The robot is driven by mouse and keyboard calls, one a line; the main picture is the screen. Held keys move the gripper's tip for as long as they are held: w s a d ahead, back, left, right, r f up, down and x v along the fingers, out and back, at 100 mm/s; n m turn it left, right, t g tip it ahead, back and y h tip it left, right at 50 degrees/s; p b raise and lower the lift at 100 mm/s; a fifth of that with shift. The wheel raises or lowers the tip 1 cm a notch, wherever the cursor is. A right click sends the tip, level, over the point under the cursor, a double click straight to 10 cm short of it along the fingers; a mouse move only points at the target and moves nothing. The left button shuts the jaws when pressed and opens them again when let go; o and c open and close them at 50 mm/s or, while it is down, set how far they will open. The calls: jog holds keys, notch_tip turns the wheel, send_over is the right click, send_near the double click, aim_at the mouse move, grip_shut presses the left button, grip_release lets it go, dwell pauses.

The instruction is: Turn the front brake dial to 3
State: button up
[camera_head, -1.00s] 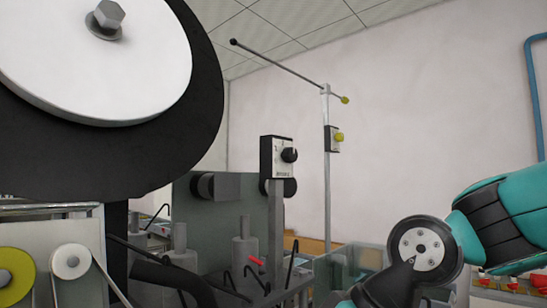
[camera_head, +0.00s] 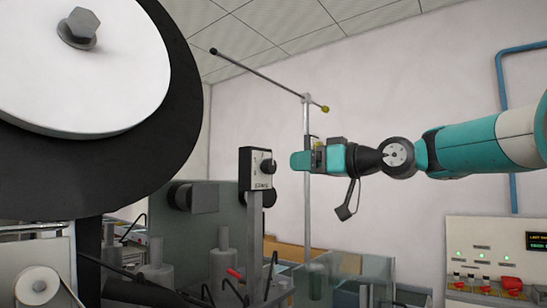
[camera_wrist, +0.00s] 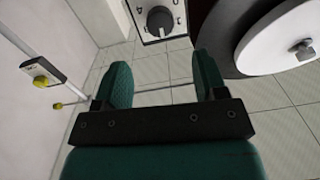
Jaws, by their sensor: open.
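The brake dial is a round black knob (camera_head: 268,166) on a pale-faced box (camera_head: 250,170) atop a grey post, left of centre in the head view. The knob (camera_wrist: 159,20) also shows at the top of the wrist view, beyond the fingertips and roughly in line with the gap between them. Its markings are too small to read. My gripper (camera_head: 297,161), with teal fingers, is right of the knob at about its height and appears apart from it. In the wrist view my gripper (camera_wrist: 161,78) is open, with nothing between its fingers.
A large white-and-black roll (camera_head: 90,70) fills the upper left. A thin metal pole (camera_head: 307,215) stands behind my gripper. A box with a yellow button (camera_wrist: 41,81) shows left in the wrist view. A control panel (camera_head: 470,235) with lights and red buttons is at lower right.

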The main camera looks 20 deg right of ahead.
aim_at(273, 165)
jog(key=p+x, duration=0.3)
jog(key=x, duration=0.5)
jog(key=shift+a+r+p, duration=0.1)
jog(key=shift+p, duration=0.2)
jog(key=shift+w+a, duration=0.35)
jog(key=shift+w, duration=0.15)
jog(key=c, duration=0.9)
